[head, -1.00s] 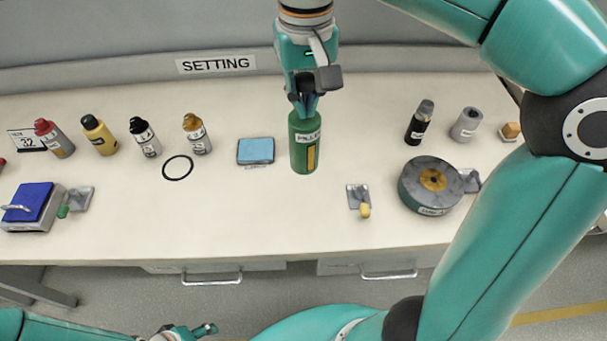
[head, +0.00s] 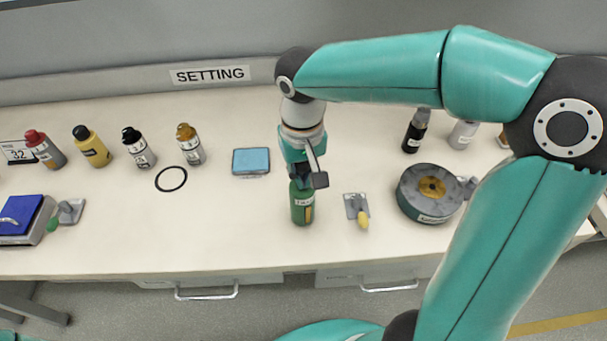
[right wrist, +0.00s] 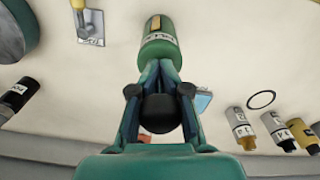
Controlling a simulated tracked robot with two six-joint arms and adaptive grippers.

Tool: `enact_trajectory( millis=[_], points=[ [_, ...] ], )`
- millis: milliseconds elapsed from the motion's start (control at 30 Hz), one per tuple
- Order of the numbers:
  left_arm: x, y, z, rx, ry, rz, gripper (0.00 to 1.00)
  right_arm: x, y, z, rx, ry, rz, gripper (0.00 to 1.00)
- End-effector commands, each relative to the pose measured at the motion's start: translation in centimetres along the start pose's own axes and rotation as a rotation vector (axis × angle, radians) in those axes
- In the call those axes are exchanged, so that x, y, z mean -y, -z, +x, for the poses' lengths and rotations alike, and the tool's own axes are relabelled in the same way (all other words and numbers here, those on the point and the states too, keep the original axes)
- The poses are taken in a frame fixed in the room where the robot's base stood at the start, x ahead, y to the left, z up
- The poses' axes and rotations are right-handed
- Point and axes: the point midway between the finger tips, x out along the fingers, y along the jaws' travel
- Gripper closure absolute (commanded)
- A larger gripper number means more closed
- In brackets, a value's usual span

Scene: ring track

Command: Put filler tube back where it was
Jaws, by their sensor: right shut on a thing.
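The filler tube (head: 302,208) is a green cylinder with a white label and a yellow strip. My right gripper (head: 301,180) is shut on its top end and holds it roughly upright over the middle of the bench. The head view does not settle whether its base touches the bench top. In the right wrist view the tube (right wrist: 159,40) sits between the fingertips of my right gripper (right wrist: 160,68), label showing. My left gripper is not in view.
A blue pad (head: 251,162) lies left of the tube, with a black ring (head: 171,179) and several bottles beyond. A small grey plate with a yellow knob (head: 357,208) lies close right, then a grey round device (head: 430,193). A black bottle (head: 416,131) stands behind.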

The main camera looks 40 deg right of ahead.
Motion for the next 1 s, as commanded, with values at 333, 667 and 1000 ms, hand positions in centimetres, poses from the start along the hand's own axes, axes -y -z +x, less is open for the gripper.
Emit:
enact_trajectory(
  millis=[333,667,1000],
  points=[
    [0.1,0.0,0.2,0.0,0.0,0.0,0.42,0.0,0.0,0.4,-0.002,0.001,0.001,1.0],
    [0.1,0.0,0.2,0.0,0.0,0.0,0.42,0.0,0.0,0.4,-0.001,0.0,0.0,0.58],
    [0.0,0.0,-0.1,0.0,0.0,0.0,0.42,0.0,0.1,-0.6,-0.003,0.001,0.0,0.58]
  ],
)
